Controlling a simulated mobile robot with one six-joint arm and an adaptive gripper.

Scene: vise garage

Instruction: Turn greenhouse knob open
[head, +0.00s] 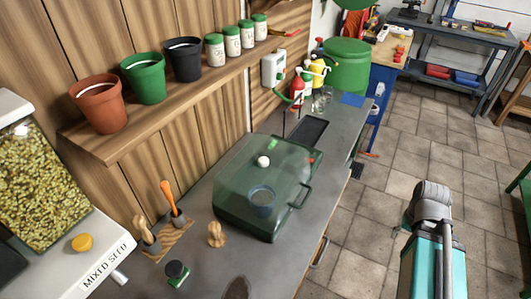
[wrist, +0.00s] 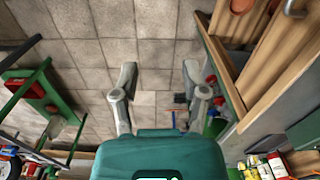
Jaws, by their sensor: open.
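The greenhouse (head: 250,228) is a dark green box with a clear cover, standing on the grey counter. A white round knob (head: 263,161) shows on its top toward the back, and a small red part sits at its right rear corner. A dark pot (head: 262,197) shows through the clear cover. The knob's exact turn position is too small to tell. My gripper (wrist: 160,78) is open and empty in the wrist view, with tiled floor beyond its fingers. My arm is at the right of the head view, over the floor and apart from the greenhouse.
The grey counter (head: 212,258) holds hand tools (head: 173,203), a small dark jar (head: 177,272) and a seed dispenser (head: 35,150). A shelf (head: 165,112) with pots and shakers runs above it. Bottles (head: 298,88) stand behind the greenhouse. Open floor lies to the right.

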